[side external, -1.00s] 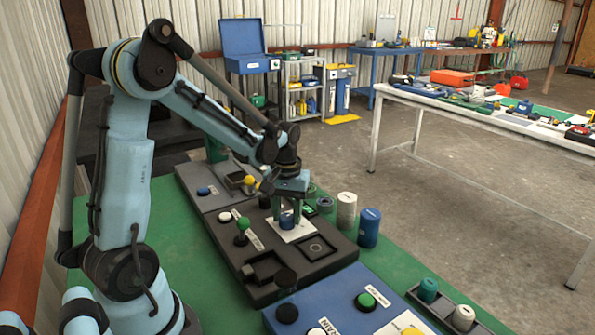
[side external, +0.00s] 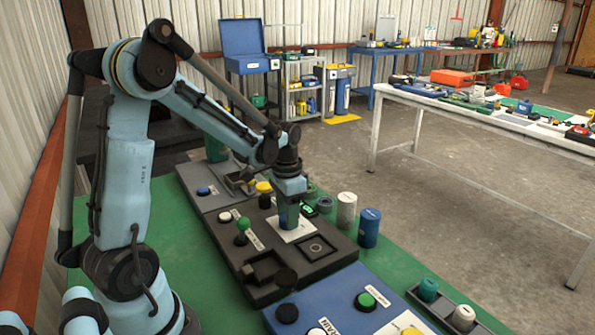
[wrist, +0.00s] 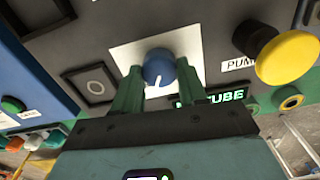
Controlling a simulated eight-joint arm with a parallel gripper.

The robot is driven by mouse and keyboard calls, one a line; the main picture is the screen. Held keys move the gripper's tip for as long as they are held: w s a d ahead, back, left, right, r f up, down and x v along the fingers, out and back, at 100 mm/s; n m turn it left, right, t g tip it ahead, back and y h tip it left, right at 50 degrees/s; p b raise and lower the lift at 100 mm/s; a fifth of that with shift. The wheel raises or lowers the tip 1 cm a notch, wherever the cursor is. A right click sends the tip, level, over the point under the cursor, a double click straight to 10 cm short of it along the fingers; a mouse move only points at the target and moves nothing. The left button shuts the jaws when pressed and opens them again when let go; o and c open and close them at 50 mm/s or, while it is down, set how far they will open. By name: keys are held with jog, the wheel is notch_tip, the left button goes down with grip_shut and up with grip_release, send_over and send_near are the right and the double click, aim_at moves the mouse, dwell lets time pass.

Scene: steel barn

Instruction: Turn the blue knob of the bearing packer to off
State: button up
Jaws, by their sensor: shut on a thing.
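The blue knob (wrist: 158,67) sits on a white square plate (wrist: 192,45) on the dark panel of the bearing packer (side external: 325,268). A white pointer line shows on the knob's face in the wrist view. My gripper (wrist: 157,80) is shut on the knob, with one green finger on each side of it. In the side external view my gripper (side external: 288,215) points down over the white plate and hides the knob. A lit green display partly reading "TUBE" (wrist: 222,97) is beside the plate, partly covered by a finger.
A yellow mushroom button (wrist: 288,56) stands up close to the plate. A blue panel (side external: 330,300) lies in front. Blue and white cylinders (side external: 368,228) stand at the right.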

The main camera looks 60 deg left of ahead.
jog(key=shift+m, duration=0.6)
jog(key=o, duration=1.1)
jog(key=shift+c, duration=0.2)
jog(key=shift+r, duration=0.15)
notch_tip(320, 180, up, 12)
